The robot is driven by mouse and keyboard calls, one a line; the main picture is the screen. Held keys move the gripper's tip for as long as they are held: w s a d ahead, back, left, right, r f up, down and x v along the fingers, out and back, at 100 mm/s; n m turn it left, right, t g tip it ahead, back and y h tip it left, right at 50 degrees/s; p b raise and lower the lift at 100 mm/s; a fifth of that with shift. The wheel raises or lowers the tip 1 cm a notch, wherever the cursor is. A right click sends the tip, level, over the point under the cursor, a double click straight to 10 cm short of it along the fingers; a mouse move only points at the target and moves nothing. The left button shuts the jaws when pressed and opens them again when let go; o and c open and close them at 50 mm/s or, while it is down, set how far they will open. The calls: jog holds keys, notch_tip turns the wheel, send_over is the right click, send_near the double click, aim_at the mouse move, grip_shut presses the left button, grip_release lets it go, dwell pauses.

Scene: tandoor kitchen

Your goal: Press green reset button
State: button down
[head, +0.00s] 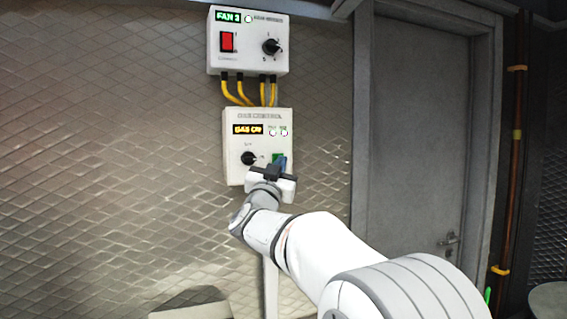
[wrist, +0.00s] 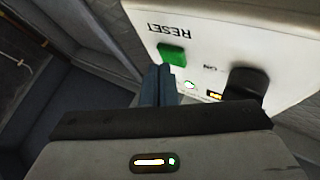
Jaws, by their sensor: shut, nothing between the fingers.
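The green reset button (wrist: 172,54) sits on the white gas control box (head: 232,150), under an upside-down RESET label in the wrist view. In the head view the green button (head: 277,157) is partly covered by my gripper. My gripper (head: 282,163) is shut and empty, its blue fingers in front of the box at the button. In the wrist view the fingertips (wrist: 160,70) overlap the near edge of the button. I cannot tell whether they touch it. A black knob (head: 248,158) is left of the button; it also shows in the wrist view (wrist: 246,84).
A fan control box (head: 248,60) with a red switch (head: 227,41) and a knob is mounted above, joined by yellow cables (head: 232,92). A grey door (head: 415,130) stands to the right. The quilted metal wall (head: 120,130) is open on the left.

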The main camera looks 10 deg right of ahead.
jog(key=shift+s, duration=0.35)
jog(key=shift+d, duration=0.1)
jog(key=s+b, duration=0.2)
jog(key=s, duration=0.1)
jog(key=s+d, duration=0.1)
jog(key=s, duration=0.1)
jog(key=shift+b, duration=0.4)
dwell(0.3)
